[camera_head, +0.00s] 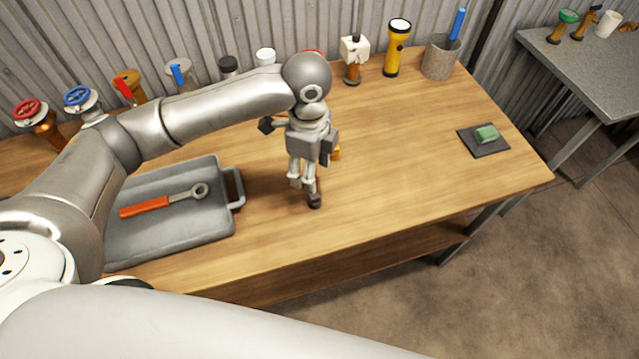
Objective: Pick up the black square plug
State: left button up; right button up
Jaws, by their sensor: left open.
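My left gripper (291,163) is open above the middle of the wooden table, with its two dark fingertips spread apart. A small brass-coloured piece (337,154) shows just behind its right side, and the gripper hides the rest of it. I cannot tell whether this belongs to the black square plug. No black square plug shows clearly elsewhere. A fitting with a black, round-looking cap (228,66) stands in the back row, partly hidden by my left arm. My right gripper is out of view.
A grey tray (215,228) with an orange-handled wrench (160,205) lies left on the table (420,160). Valves, a white-topped fitting (353,50), a yellow torch (397,48) and a cup (439,60) line the back. A dark mat (493,150) bears a green block (486,134).

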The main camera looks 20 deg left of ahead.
aim_at(314, 196)
pick_arm(q)
jog(key=f, duration=0.1)
jog(key=s+f, duration=0.1)
jog(key=f, duration=0.1)
jog(key=shift+s+f, duration=0.15)
jog(key=shift+f, duration=0.05)
jog(key=shift+d+f, duration=0.1)
jog(key=shift+f, duration=0.25)
jog(key=shift+w+f, duration=0.2)
jog(key=shift+f, duration=0.15)
jog(key=f, duration=0.3)
jog(key=shift+d+f+p, duration=0.25)
jog(key=shift+d+p, duration=0.1)
jog(key=shift+p, duration=0.05)
jog(key=shift+f, duration=0.5)
jog(key=c, duration=1.2)
jog(key=shift+o, duration=0.2)
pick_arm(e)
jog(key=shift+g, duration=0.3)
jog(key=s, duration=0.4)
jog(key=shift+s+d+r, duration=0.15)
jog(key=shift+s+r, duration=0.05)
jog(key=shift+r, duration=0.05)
